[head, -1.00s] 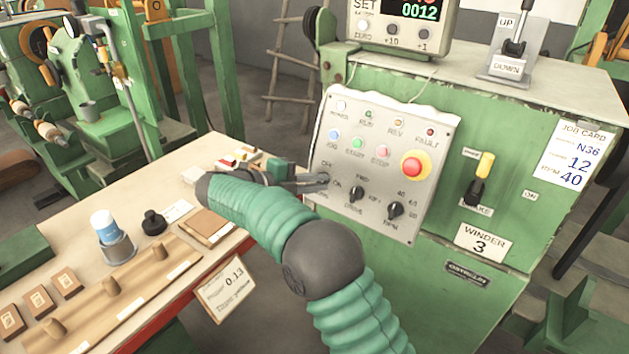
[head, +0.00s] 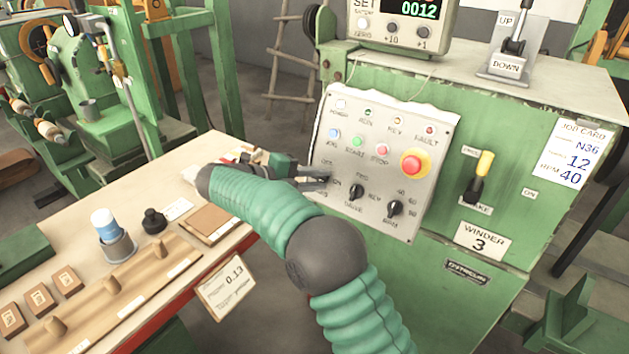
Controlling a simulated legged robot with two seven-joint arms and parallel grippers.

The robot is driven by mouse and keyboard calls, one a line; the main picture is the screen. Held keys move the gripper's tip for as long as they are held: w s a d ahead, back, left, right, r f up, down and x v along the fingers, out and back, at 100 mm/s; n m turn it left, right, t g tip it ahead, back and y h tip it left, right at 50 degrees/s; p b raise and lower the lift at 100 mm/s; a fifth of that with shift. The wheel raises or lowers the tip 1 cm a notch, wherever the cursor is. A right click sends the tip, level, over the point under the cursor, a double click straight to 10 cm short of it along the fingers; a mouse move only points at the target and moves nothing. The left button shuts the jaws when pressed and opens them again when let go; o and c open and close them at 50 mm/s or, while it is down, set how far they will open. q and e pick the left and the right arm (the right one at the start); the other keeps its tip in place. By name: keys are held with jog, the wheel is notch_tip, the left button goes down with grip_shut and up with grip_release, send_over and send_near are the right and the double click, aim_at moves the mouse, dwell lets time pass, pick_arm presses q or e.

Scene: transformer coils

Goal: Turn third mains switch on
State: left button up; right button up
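The grey control panel (head: 405,140) is on the front of the green winder marked 3 (head: 481,241). My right gripper (head: 324,180) is at the panel's lower left, with its dark fingers around or against the spot with the OFF and ON labels. The mains switch there is hidden by the fingers, so its position and whether it is gripped cannot be seen. Two finger edges show, one above the other; how closely they are shut is unclear. The pale power lamp (head: 341,104) is at the panel's upper left. My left gripper is out of view.
The drive knob (head: 356,191), RPM knob (head: 395,208) and red emergency button (head: 413,163) are right of my gripper. A brake lever (head: 480,175) is farther right. The workbench (head: 150,215) at left holds a glue pot (head: 110,235) and wooden parts under my forearm's left side.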

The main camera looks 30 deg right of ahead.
jog(key=shift+s+f, duration=0.1)
jog(key=shift+f, duration=0.3)
dwell(0.3)
jog(key=p+v, duration=0.4)
jog(key=v, duration=1.3)
jog(key=shift+r, duration=0.2)
jog(key=shift+d, duration=0.1)
